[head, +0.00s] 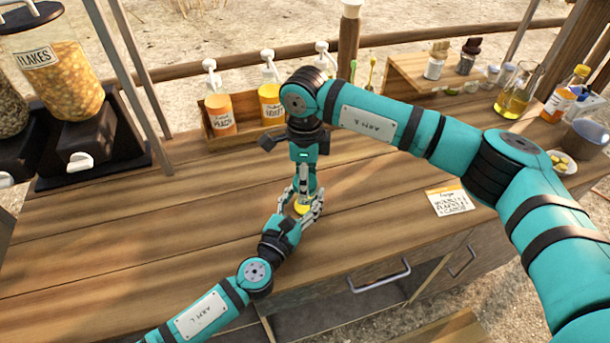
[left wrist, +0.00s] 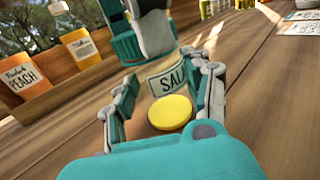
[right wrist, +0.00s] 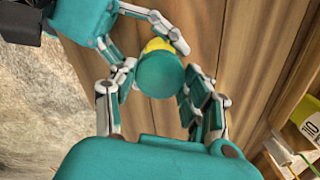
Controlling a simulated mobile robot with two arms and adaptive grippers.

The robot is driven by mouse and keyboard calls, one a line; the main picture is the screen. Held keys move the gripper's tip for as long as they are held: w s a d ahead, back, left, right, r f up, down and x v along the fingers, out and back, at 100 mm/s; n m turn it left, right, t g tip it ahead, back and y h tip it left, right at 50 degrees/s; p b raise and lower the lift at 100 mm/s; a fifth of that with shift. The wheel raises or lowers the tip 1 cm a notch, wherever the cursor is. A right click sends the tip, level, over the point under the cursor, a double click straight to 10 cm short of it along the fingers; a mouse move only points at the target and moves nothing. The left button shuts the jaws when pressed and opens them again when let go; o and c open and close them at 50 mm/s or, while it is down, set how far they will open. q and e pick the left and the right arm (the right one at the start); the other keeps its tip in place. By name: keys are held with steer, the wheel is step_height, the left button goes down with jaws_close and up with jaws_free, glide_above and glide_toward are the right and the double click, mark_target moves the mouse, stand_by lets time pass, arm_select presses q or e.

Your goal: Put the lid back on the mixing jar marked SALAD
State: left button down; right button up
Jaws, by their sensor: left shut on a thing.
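The mixing jar (left wrist: 170,108) has a SALAD label and a yellow part low on it; it stands on the wooden counter. My left gripper (head: 303,205) is shut on it from the near side, with one finger on each side in the left wrist view. My right gripper (head: 304,180) comes straight down from above. Its fingers close on the teal lid (right wrist: 160,76), which is right over the jar; the lid also shows above the label in the left wrist view (left wrist: 138,48). The jar's mouth is hidden, so I cannot tell whether the lid touches it.
A wooden rack (head: 240,130) with pump bottles stands behind the grippers. A FLAKES dispenser (head: 60,75) is at the left. A paper card (head: 450,200) lies to the right, and an oil flask (head: 517,92) stands farther right. The counter left of the jar is clear.

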steer(key=c, duration=0.7)
steer(key=o, duration=1.4)
step_height(320, 180, up, 12)
arm_select(q)
steer(key=shift+c, duration=2.4)
jaws_free()
